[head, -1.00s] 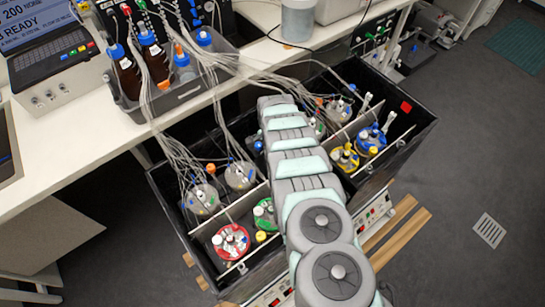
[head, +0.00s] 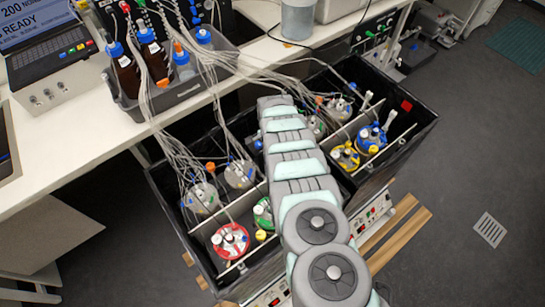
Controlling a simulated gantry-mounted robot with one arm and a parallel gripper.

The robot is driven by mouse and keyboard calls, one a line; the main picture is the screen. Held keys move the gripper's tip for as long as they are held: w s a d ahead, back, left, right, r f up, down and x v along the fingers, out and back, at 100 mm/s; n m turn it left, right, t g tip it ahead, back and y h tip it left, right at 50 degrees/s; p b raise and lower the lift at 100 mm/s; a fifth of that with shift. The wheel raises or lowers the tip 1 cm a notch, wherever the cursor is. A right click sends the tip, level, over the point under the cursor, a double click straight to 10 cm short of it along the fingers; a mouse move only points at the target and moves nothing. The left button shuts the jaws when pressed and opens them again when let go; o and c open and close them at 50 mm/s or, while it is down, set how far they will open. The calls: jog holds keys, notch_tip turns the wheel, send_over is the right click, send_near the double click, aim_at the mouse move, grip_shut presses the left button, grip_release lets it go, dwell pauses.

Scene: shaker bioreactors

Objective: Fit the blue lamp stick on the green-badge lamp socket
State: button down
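The green-badge vessel (head: 261,217) stands in the front left part of the black shaker box, partly hidden by my arm. Its lamp socket cannot be made out. The blue-badge vessel (head: 371,139) stands in the right part of the box. A white stick (head: 390,119) rises beside the blue-badge vessel, and another white stick (head: 367,98) stands behind it. I cannot tell whether either is the blue lamp stick. My arm crosses the middle of the view above the box. My gripper is not visible.
A red-badge vessel (head: 230,241) stands left of the green one, and a yellow-badge vessel (head: 344,157) left of the blue one. Grey tubes run from the bench (head: 100,160) into the box (head: 412,148). Bottles stand in a grey tray (head: 185,95). The right floor is mostly clear.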

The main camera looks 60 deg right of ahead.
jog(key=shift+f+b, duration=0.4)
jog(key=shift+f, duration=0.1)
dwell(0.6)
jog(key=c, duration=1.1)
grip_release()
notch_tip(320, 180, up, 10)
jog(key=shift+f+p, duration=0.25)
jog(key=shift+p, duration=0.35)
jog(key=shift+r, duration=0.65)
